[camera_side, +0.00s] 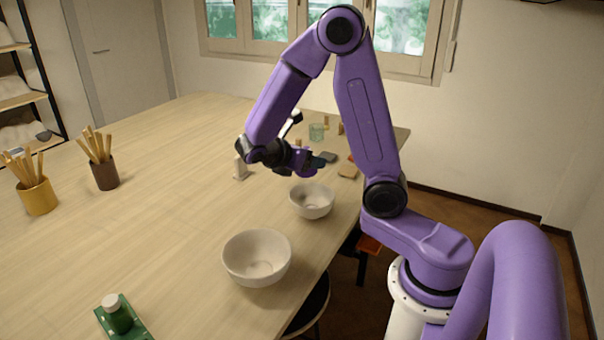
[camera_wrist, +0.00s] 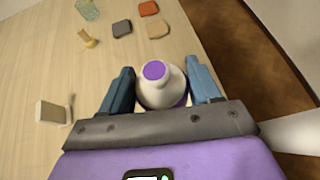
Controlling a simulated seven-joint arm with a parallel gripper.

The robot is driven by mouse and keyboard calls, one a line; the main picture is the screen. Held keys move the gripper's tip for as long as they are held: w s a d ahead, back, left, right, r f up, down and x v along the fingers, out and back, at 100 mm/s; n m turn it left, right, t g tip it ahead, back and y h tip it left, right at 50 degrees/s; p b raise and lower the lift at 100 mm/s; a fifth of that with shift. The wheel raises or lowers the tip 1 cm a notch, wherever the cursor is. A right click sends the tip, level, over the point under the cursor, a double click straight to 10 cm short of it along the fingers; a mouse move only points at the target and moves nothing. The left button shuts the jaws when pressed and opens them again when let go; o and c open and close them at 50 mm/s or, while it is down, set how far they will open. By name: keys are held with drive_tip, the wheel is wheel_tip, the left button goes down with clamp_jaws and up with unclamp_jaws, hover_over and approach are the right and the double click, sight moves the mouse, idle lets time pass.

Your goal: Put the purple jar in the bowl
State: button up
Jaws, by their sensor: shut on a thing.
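The purple jar (camera_wrist: 152,97) has a whitish rounded body, a purple top and a bit of purple low on its side. In the wrist view it stands between the two blue fingers of my gripper (camera_wrist: 160,72), which is shut on it. In the side view my gripper (camera_side: 302,168) is over the table's right part, just above and behind the farther pale bowl (camera_side: 312,207); the jar is hard to make out there. A second, larger pale bowl (camera_side: 257,272) stands nearer the camera. Both bowls look empty.
Behind my gripper lie a tan block (camera_side: 347,169), a grey block (camera_side: 328,157) and a green glass (camera_side: 317,132). A small pale object (camera_side: 240,170) stands to the left. Brush pots (camera_side: 38,197) stand far left. The table's middle is clear.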

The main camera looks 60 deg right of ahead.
drive_tip(key=shift+w+d+f, duration=0.3)
drive_tip(key=shift+w+f, duration=0.4)
drive_tip(key=shift+f, duration=1.8)
drive_tip(key=shift+f, duration=0.6)
drive_tip(key=o, duration=1.3)
drive_tip(key=shift+c, duration=0.2)
